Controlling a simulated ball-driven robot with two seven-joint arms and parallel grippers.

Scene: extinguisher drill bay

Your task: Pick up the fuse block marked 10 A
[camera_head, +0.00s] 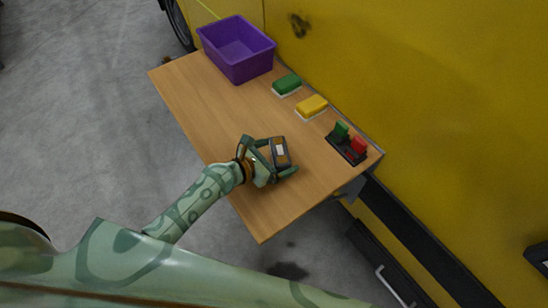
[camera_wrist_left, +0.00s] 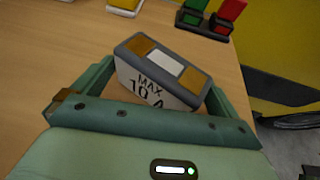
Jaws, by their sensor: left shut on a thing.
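The fuse block (camera_head: 280,151) is a dark grey block with orange-brown patches and a white label on top. In the left wrist view the fuse block (camera_wrist_left: 160,75) shows "MAX 10 A" on its pale near side. My left gripper (camera_head: 277,157) is shut on it, with one finger on each side. The block sits slightly turned between the fingers of my left gripper (camera_wrist_left: 160,88). I cannot tell whether the block touches the table. My right gripper is in neither view.
The wooden table (camera_head: 210,105) holds a purple bin (camera_head: 237,50) at the far end. A green sponge (camera_head: 286,84), a yellow sponge (camera_head: 312,106) and a black holder (camera_head: 345,150) with green and red pieces stand along the yellow wall. The table's middle is clear.

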